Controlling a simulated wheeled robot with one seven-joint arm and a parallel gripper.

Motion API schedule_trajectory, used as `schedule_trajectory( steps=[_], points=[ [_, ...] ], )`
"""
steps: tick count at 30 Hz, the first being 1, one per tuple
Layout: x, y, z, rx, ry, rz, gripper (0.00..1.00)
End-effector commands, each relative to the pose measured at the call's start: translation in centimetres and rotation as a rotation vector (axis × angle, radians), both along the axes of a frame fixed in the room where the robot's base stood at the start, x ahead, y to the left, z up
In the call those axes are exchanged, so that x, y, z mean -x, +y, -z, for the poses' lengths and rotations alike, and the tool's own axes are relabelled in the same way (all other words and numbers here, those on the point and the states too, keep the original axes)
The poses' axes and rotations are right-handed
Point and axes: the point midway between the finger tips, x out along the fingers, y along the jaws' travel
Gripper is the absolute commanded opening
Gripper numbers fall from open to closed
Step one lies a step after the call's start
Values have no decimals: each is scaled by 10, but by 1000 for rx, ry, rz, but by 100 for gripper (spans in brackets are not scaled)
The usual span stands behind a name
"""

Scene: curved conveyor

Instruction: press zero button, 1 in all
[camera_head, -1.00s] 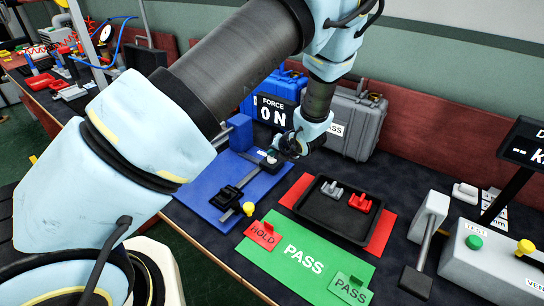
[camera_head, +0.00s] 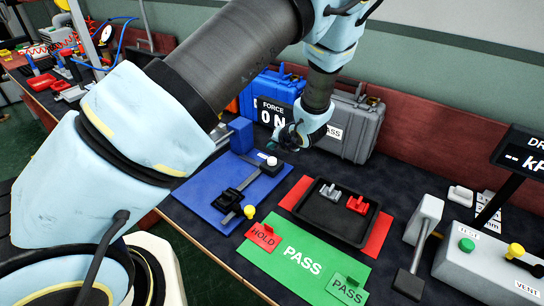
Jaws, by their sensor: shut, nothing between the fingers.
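The force gauge's display (camera_head: 277,110) reads "FORCE 0 N" and stands at the back of the blue mat (camera_head: 200,186). On the mat, a dark block (camera_head: 272,168) carries a small pale button (camera_head: 271,160) on top; no "zero" label is readable, so I cannot confirm it is the zero button. A metal bar runs from the block to a black fixture (camera_head: 228,199). My gripper (camera_head: 284,143) is shut and empty, in the air above and behind the dark block, apart from the button.
A black tray (camera_head: 311,219) with a grey part and a red part lies right of the mat. A green PASS mat (camera_head: 300,274) with HOLD and PASS cards lies in front. Grey (camera_head: 352,143) and blue cases stand behind. A test box (camera_head: 480,262) is at right.

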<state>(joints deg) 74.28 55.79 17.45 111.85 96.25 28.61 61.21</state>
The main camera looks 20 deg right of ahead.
Motion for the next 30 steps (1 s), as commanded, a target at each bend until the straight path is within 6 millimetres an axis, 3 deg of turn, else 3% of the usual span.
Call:
schedule_trajectory(
  steps=[7, 30],
  points=[
    [0, 0, -25, 1, 0, -1, 0],
    [0, 0, -25, 1, 0, -1, 0]
  ],
)
